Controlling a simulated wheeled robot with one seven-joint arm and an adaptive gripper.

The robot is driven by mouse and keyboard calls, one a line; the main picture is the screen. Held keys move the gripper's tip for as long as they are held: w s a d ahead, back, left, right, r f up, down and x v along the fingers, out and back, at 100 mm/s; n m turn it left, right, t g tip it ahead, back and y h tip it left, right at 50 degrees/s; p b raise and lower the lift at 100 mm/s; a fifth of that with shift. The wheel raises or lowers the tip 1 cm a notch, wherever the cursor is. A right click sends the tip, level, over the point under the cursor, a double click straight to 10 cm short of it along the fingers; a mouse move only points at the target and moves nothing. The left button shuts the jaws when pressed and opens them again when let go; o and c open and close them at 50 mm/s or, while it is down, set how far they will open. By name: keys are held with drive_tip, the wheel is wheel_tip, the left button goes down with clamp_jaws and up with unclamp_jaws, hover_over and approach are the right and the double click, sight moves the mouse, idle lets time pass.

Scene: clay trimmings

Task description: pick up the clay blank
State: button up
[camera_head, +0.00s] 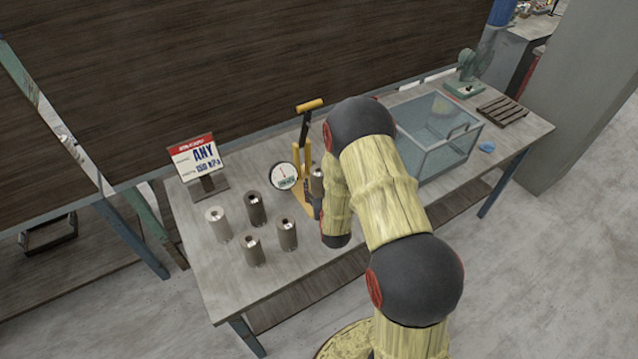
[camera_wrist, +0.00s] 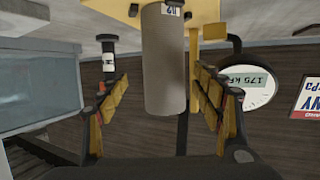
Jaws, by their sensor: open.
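A clay blank (camera_wrist: 165,65), a plain grey-brown cylinder, fills the middle of the wrist view, which is upside down. It stands on the yellow base of a hand press and bears a small label near its base. My gripper (camera_wrist: 160,100) is open, with one yellow-padded finger on each side of the blank. A gap shows at the left finger; the right finger looks nearer, and I cannot tell if it touches. In the head view the blank (camera_head: 317,182) is partly hidden by my arm, with my gripper (camera_head: 316,204) beside it.
Several similar cylinders (camera_head: 254,208) stand on the table's left part. The press has a yellow-handled lever (camera_head: 306,120) and a round gauge (camera_head: 285,176). A sign (camera_head: 196,160) stands behind left. A glass box (camera_head: 437,135), fan (camera_head: 468,70) and slatted rack (camera_head: 502,109) are right.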

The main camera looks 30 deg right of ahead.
drive_tip(key=x, duration=0.4)
drive_tip(key=shift+w+a+f, duration=0.15)
drive_tip(key=shift+a, duration=0.1)
drive_tip(key=shift+c, duration=0.4)
drive_tip(key=c, duration=1.6)
clamp_jaws()
